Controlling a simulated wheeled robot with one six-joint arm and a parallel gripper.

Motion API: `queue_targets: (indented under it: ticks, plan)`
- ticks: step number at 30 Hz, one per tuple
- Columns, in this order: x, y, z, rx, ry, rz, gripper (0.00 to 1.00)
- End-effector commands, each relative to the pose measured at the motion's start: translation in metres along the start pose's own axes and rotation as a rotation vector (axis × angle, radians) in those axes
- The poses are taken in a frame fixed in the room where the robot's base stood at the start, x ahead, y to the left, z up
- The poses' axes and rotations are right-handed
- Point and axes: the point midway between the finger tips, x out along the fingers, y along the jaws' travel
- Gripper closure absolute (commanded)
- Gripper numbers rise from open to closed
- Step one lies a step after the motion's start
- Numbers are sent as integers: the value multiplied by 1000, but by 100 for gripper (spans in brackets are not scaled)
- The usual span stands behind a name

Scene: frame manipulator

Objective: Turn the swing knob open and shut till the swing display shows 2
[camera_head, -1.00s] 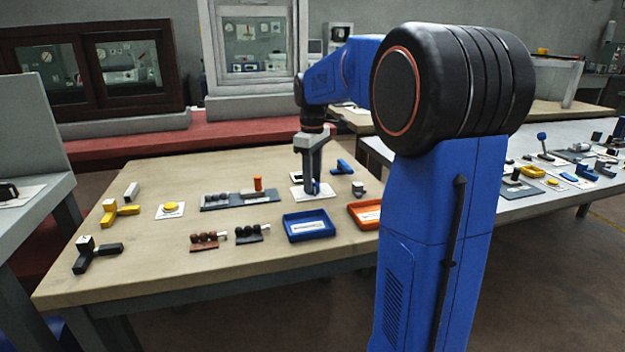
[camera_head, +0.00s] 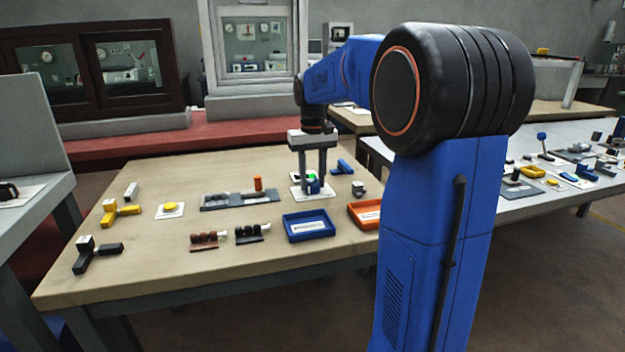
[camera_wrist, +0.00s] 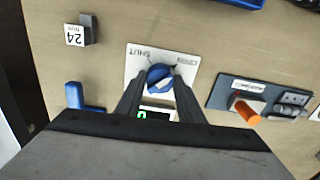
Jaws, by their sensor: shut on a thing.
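The swing knob (camera_wrist: 158,77) is blue and sits on a white plate (camera_wrist: 134,61) marked SHUT on the left and OPEN on the right in the wrist view. My gripper (camera_wrist: 160,80) is shut on the knob from above, one finger on each side. The head view also shows my gripper (camera_head: 314,184) down at the knob (camera_head: 313,186). The swing display (camera_wrist: 143,115) shows a green digit between my fingers, partly hidden by my gripper, and I cannot read it for sure.
A grey panel (camera_wrist: 221,92) with an orange handle (camera_wrist: 245,110) lies right of the plate in the wrist view. A blue L-shaped piece (camera_wrist: 75,96) and a block labelled 24 (camera_wrist: 88,29) stand left. A blue tray (camera_head: 309,226) and an orange tray (camera_head: 362,214) are near.

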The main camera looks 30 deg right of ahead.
Motion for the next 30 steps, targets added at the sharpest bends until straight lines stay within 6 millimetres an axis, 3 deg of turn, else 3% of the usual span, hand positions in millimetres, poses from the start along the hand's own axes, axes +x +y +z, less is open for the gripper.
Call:
queue_targets:
  ticks: [19, 20, 22, 30]
  plan:
    - [-1, 0, -1, 53, 3, 0, 88]
    - [-1, 0, -1, 53, 3, 0, 63]
    - [-1, 0, 0, 53, 3, 0, 47]
    - [0, 0, 0, 52, 1, 0, 47]
